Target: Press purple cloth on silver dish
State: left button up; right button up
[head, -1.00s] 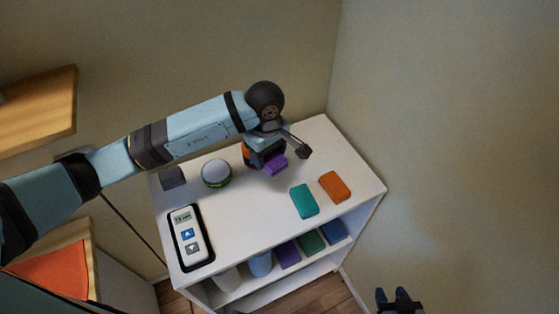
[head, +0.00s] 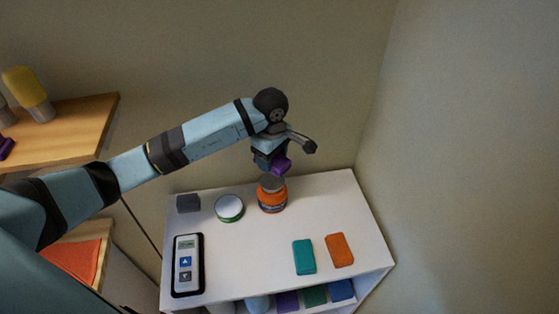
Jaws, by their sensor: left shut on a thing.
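The purple cloth (head: 282,167) is a small folded block in the jaws of my left gripper (head: 275,164). The gripper is shut on it and points down over the back of the white shelf top. Which of the two is the silver dish is unclear. My right gripper is out of view.
On the white shelf top (head: 240,245) lie a teal block (head: 304,257), an orange block (head: 339,249), a white device with blue button (head: 187,265) and a dark grey block (head: 188,203). Folded cloths fill the shelf below. A wooden shelf (head: 75,130) is at left.

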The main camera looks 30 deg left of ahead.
aim_at(272, 180)
pick_arm(q)
jog(key=shift+w+a, duration=0.1)
jog(key=shift+a, duration=0.05)
jog(key=shift+f+b, duration=0.85)
jog(key=shift+f, duration=1.1)
jog(key=shift+f+b, duration=0.4)
jog(key=shift+f, duration=0.6)
jog(key=shift+f+b, duration=0.4)
